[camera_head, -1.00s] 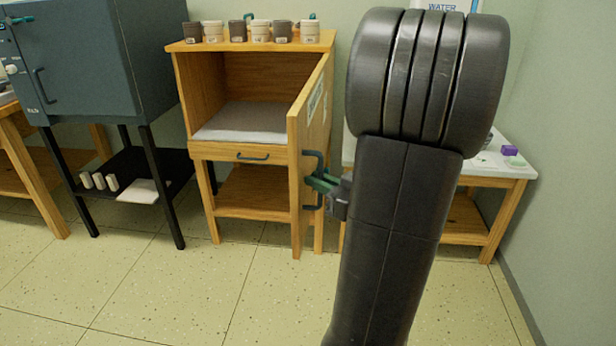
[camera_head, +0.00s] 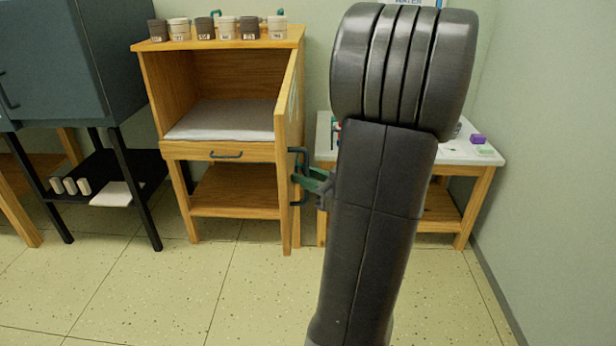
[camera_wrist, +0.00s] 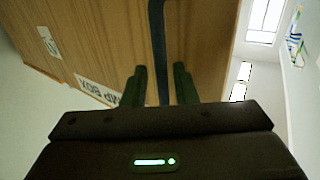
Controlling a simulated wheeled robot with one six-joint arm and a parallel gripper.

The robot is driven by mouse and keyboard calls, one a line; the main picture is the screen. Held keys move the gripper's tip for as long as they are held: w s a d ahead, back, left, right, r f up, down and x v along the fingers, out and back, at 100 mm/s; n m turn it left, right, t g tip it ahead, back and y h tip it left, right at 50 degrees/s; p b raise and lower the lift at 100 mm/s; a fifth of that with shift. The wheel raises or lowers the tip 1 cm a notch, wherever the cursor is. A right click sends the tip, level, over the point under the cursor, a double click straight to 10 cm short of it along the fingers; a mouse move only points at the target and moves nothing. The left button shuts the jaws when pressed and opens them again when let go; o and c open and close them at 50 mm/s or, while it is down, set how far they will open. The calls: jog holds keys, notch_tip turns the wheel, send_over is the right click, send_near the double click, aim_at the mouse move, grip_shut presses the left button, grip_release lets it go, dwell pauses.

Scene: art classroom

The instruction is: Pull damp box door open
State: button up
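The damp box (camera_head: 151,100) is a wooden cabinet with a shelf, left of centre in the head view. Its door (camera_head: 291,110) stands wide open on the right side, seen nearly edge-on. The dark bar handle (camera_head: 298,154) is on the door's outer face. My gripper (camera_head: 309,181) is at this handle, its green fingers around the bar. In the wrist view the handle (camera_wrist: 157,50) runs upright between the two fingertips (camera_wrist: 161,78), close to both; exact contact is hard to see. The door face (camera_wrist: 100,40) with its label fills the upper left there.
Several labelled cups (camera_head: 227,27) stand on top of the cabinet. A second handle (camera_head: 226,155) is on the drawer front below the shelf. A dark kiln-like box (camera_head: 75,55) on legs stands left. A white-topped table (camera_head: 487,158) is behind my arm. The floor in front is clear.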

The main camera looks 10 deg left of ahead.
jog(key=p+v, duration=0.2)
jog(key=v, duration=1.1)
jog(key=shift+s+d+p, duration=0.2)
jog(key=shift+d+p, duration=0.1)
jog(key=shift+d, duration=0.05)
dwell(0.5)
jog(key=b+x, duration=0.2)
jog(key=x, duration=1.1)
dwell(0.4)
jog(key=shift+f+b, duration=0.1)
jog(key=shift+b, duration=0.2)
